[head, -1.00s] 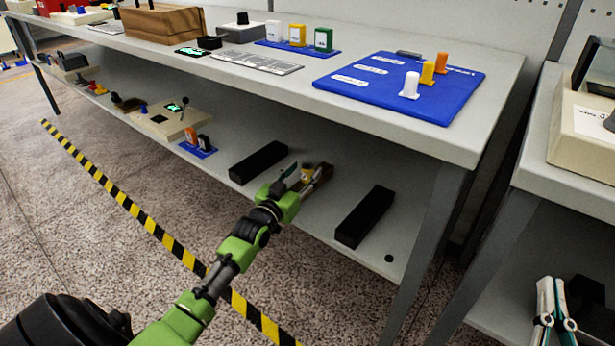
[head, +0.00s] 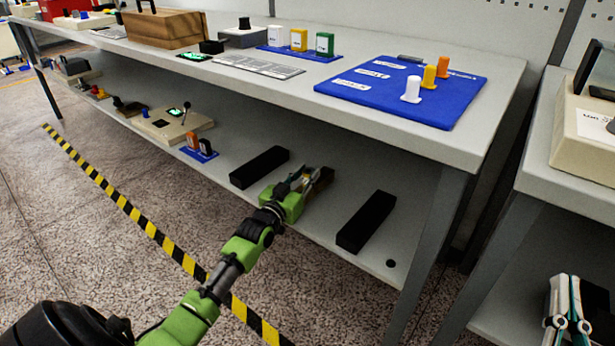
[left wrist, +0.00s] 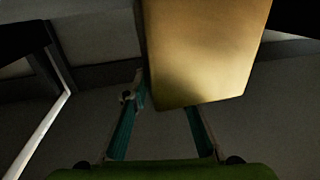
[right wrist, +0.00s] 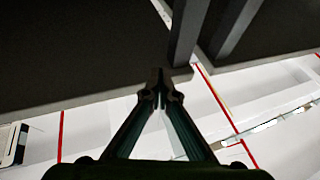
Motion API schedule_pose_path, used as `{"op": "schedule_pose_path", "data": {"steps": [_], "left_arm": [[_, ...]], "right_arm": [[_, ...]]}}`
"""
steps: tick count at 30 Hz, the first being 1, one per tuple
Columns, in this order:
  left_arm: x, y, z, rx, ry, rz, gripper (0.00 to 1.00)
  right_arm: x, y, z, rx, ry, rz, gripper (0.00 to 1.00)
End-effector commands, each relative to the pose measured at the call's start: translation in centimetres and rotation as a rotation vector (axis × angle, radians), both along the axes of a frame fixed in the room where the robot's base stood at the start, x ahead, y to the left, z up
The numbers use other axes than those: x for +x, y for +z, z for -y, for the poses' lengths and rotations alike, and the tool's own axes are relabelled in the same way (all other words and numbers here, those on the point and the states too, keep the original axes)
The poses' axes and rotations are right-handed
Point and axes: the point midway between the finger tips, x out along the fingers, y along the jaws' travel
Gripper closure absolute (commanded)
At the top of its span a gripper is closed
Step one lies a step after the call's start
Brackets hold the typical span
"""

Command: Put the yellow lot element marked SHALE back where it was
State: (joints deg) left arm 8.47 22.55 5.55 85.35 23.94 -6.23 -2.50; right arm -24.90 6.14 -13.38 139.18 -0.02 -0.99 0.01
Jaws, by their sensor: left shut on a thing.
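My left gripper (head: 300,180) reaches over the lower shelf between two black bars. It is shut on a yellow block (left wrist: 205,50), which fills the upper middle of the left wrist view. I take this as the yellow lot element; no SHALE marking is readable. In the head view the fingers mostly hide it. A brown object (head: 322,184) sits right behind the fingertips on the shelf. My right gripper (head: 569,300) is at the lower right, its fingers together and empty; the fingertips also meet in the right wrist view (right wrist: 160,88).
Black bars lie left (head: 260,167) and right (head: 366,222) of the left gripper. A blue tray (head: 330,56) holds white, yellow and green blocks. A small blue tray (head: 208,156) is on the lower shelf.

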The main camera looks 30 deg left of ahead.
Motion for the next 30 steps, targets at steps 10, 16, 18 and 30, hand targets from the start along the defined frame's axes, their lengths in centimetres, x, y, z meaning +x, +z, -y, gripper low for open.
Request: {"op": "schedule_pose_path", "data": {"steps": [10,16,18,30], "left_arm": [[0.0,1.3,0.0,0.0,0.0,0.001,1.0],[0.0,3.0,0.0,-0.001,0.0,0.002,1.0],[-0.3,3.8,0.0,-0.001,0.0,0.001,1.0],[-4.2,8.4,-0.4,0.002,0.0,0.001,1.0]], "right_arm": [[0.8,-2.7,0.2,-0.037,-0.009,-0.138,1.0],[1.3,-7.1,0.6,-0.092,-0.02,-0.345,1.0],[1.2,-9.1,1.0,-0.116,-0.026,-0.438,1.0],[-4.6,-20.5,4.0,-0.253,-0.062,-1.012,1.0]]}}
